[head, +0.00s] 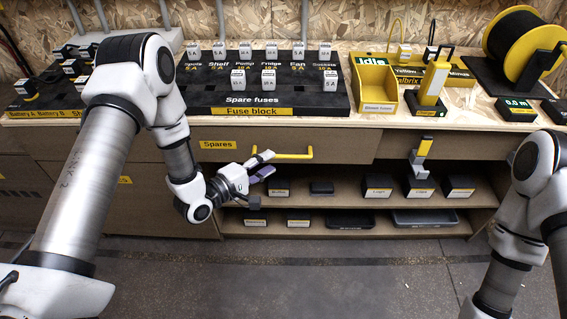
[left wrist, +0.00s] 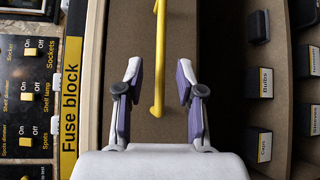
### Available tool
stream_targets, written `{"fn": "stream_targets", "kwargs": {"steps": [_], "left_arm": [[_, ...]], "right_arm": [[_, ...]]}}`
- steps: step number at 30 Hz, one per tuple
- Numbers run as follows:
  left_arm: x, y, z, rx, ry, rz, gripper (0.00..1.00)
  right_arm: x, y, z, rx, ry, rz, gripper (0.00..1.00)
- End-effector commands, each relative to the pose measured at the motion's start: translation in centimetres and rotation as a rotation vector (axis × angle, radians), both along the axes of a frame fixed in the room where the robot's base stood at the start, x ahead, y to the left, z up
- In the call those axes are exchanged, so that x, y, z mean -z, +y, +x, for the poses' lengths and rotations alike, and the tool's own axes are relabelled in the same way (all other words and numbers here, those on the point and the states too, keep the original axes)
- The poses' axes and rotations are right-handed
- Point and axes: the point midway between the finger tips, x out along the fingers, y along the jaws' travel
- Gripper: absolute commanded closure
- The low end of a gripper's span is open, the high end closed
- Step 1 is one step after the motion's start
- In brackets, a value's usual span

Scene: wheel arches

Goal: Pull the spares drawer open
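The spares drawer (head: 345,142) is a brown front under the worktop, with a yellow "Spares" label (head: 217,145) at its left. It looks shut. Its yellow bar handle (head: 283,156) also shows in the left wrist view (left wrist: 160,60). My left gripper (head: 268,163) is open at the left end of the handle. In the left wrist view its two purple-padded fingers (left wrist: 159,75) stand either side of the handle, with gaps on both sides. I cannot tell how deep the handle sits between them. My right arm shows at the right edge; its gripper is out of view.
Above the drawer, the worktop carries a fuse block (head: 250,111), a yellow bin (head: 377,107) and a yellow cable reel (head: 525,45). Open shelves (head: 350,203) with several black boxes lie below. The grey floor (head: 340,275) in front is clear.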

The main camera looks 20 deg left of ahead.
Motion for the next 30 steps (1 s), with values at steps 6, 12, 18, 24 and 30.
{"fn": "stream_targets", "kwargs": {"steps": [6, 12, 18, 24, 30], "left_arm": [[0.7, -2.1, 3.5, 0.003, -0.002, 0.002, 0.63], [0.8, -2.6, 4.6, 0.0, 0.001, 0.0, 0.63], [0.8, -2.6, 4.6, -0.001, 0.002, 0.0, 0.8], [0.8, -2.6, 4.5, -0.001, 0.002, 0.001, 1.0], [0.8, -2.6, 4.5, -0.001, 0.002, 0.001, 1.0]], "right_arm": [[0.8, 0.0, 0.0, 0.0, 0.001, 0.0, 1.0], [0.9, 0.0, 0.0, 0.0, 0.001, 0.0, 1.0], [0.9, 0.0, 0.0, 0.0, 0.001, 0.0, 1.0], [0.9, 0.0, 0.0, 0.0, 0.001, 0.0, 1.0], [0.9, 0.0, 0.0, 0.0, 0.001, 0.0, 1.0]]}}
